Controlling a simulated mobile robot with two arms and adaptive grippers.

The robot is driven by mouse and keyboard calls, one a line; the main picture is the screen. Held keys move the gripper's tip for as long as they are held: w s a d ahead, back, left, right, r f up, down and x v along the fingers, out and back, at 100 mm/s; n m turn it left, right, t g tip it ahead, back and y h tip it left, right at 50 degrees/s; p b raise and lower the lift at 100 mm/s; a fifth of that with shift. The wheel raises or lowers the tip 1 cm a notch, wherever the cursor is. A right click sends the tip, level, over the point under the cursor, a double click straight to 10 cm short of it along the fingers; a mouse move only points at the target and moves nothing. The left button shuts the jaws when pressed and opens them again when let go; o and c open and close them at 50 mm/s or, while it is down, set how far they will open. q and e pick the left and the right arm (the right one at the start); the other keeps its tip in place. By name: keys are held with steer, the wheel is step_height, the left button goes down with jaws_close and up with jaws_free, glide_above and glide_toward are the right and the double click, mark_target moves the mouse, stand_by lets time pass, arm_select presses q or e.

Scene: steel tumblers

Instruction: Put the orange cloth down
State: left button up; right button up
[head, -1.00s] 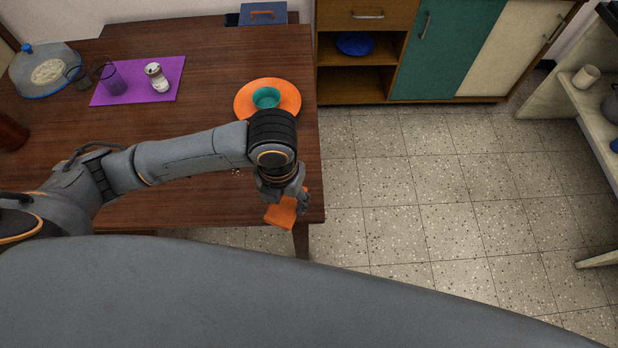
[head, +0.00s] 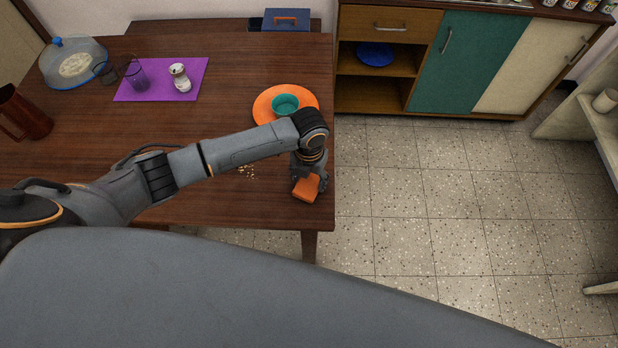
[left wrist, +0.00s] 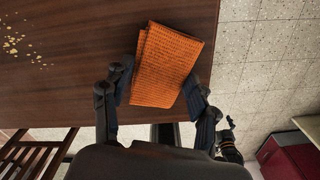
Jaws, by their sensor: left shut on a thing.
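The folded orange cloth (head: 306,190) is in the fingers of my left gripper (head: 309,180), over the right front part of the brown table (head: 215,205). In the left wrist view the cloth (left wrist: 167,65) lies between the two dark fingers of the gripper (left wrist: 156,88), close to the table edge. I cannot tell whether the cloth touches the table top.
Crumbs (head: 247,171) lie on the table left of the cloth. Behind the gripper an orange plate (head: 265,112) holds a teal bowl (head: 285,103). A purple mat (head: 150,92) carries a glass and a shaker. A brown jug (head: 22,115) stands at the left.

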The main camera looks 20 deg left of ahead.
mark_target(309, 180)
arm_select(q)
steer(key=shift+f, duration=0.45)
steer(key=shift+f, duration=0.1)
steer(key=o, duration=1.1)
steer(key=shift+r, duration=0.25)
step_height(309, 180, up, 12)
steer(key=shift+b, duration=0.45)
steer(key=shift+f, duration=0.2)
